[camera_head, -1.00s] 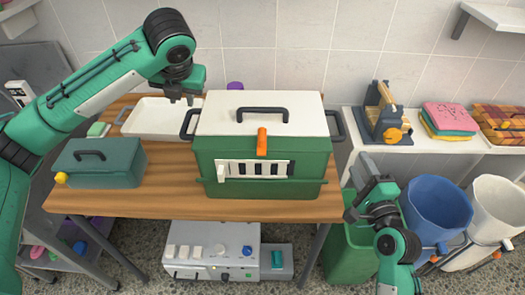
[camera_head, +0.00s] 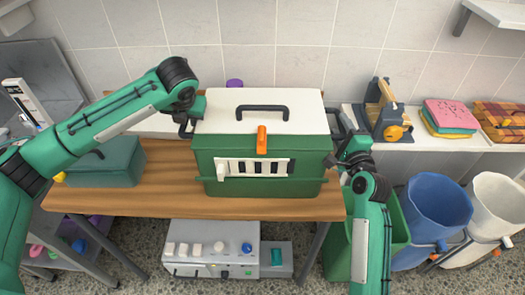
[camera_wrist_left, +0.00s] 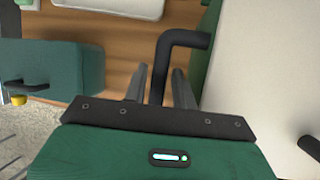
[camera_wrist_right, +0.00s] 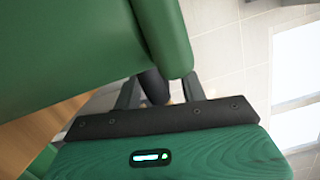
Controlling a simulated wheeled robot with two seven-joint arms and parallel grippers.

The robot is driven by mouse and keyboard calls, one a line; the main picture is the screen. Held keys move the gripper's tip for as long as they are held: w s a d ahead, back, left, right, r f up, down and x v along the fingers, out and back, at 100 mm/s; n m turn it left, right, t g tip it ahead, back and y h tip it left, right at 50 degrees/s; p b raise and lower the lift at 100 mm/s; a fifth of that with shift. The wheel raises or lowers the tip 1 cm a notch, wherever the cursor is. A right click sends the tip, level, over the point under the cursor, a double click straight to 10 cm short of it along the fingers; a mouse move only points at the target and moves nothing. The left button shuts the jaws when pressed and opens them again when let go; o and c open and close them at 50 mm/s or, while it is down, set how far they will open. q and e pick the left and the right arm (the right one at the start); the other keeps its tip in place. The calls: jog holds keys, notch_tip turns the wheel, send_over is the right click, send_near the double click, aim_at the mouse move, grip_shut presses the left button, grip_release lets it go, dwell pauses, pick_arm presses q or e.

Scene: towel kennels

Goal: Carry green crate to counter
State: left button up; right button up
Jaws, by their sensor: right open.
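The green crate (camera_head: 225,160), with a white lid, black top handle, orange latch and barred front window, stands upright on the wooden table (camera_head: 160,195). My left gripper (camera_head: 187,122) is at the crate's left side handle. In the left wrist view the black handle (camera_wrist_left: 183,38) runs between its fingers (camera_wrist_left: 162,88), which are drawn in close and appear shut on it. My right gripper (camera_head: 348,145) is at the right side handle. In the right wrist view its fingers (camera_wrist_right: 160,92) are apart, with a dark bar, apparently the handle, between them, partly hidden by the crate.
A teal box (camera_head: 105,165) sits left of the crate. A white tray (camera_head: 150,125) lies behind my left arm. A white counter (camera_head: 440,143) at right bears a machine (camera_head: 385,110) and folded towels (camera_head: 450,115). Blue (camera_head: 437,205) and white bins (camera_head: 495,205) stand below it.

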pick_arm(q)
jog(key=shift+w+a+f, duration=0.1)
jog(key=shift+w+f, duration=0.05)
jog(key=shift+f, duration=0.25)
pick_arm(e)
jog(key=shift+w+a, duration=0.1)
jog(key=shift+w, duration=0.4)
pick_arm(q)
grip_shut()
pick_arm(e)
jog(key=c, duration=0.6)
grip_shut()
pick_arm(q)
jog(key=shift+r, duration=0.1)
pick_arm(e)
jog(key=shift+r, duration=0.15)
